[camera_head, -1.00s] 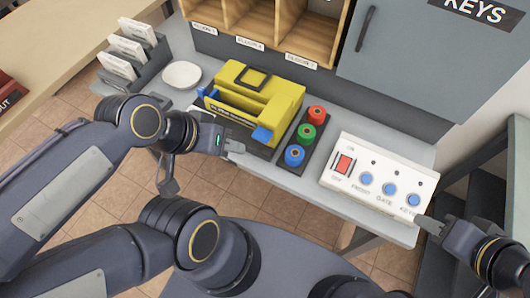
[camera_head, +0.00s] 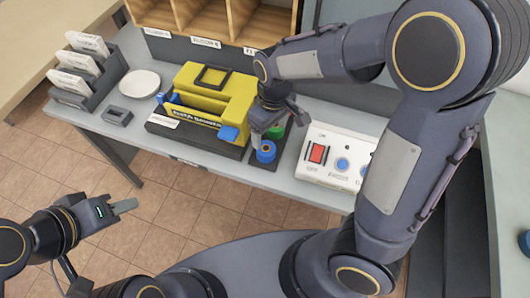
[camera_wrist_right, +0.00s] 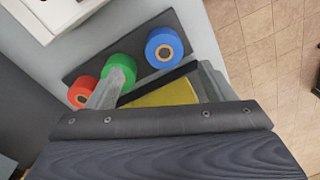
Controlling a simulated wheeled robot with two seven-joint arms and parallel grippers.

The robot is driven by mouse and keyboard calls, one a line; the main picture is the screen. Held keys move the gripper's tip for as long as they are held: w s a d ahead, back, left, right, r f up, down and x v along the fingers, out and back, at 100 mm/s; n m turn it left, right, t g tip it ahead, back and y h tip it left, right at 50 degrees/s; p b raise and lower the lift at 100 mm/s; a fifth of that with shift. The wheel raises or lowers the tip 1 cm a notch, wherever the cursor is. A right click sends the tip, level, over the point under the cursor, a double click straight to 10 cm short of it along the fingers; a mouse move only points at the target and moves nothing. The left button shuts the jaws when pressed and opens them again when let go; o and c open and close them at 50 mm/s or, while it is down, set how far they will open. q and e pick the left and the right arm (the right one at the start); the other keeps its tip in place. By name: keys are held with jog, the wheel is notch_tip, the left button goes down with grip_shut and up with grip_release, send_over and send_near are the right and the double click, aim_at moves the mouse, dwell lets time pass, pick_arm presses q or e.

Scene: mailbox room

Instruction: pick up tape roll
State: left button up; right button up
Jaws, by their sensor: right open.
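The blue tape roll (camera_head: 266,153) stands at the near end of a dark tray (camera_head: 263,172), with the green tape roll (camera_head: 276,131) behind it. The red roll is hidden by my right arm there but shows in the wrist view (camera_wrist_right: 81,93), along with blue (camera_wrist_right: 166,46) and green (camera_wrist_right: 122,67). My right gripper (camera_head: 263,133) is above the tray, its fingers apart and empty; the left one in the wrist view overlaps the green roll's edge. My left gripper (camera_head: 123,206) is off the table's front, seen edge-on.
A yellow dispenser (camera_head: 236,103) on a dark base is just left of the rolls. The white button box (camera_head: 318,171) is right of them. A small grey holder (camera_head: 117,116), a white dish (camera_head: 139,83) and a letter rack (camera_head: 100,91) stand further left.

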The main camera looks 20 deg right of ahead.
aim_at(266, 148)
jog(key=shift+w+a+f+n+h, duration=0.15)
jog(key=shift+f, duration=0.3)
jog(key=shift+w+a+f+n+h, duration=0.1)
jog(key=shift+w+f+n+h, duration=0.05)
jog(key=shift+f, duration=0.3)
jog(key=f, duration=0.7)
jog(key=shift+s+a+b, duration=0.25)
jog(key=shift+s+b, duration=0.05)
jog(key=shift+c, duration=0.2)
jog(key=c, duration=1)
jog(key=shift+r, duration=0.15)
jog(key=shift+c, duration=0.2)
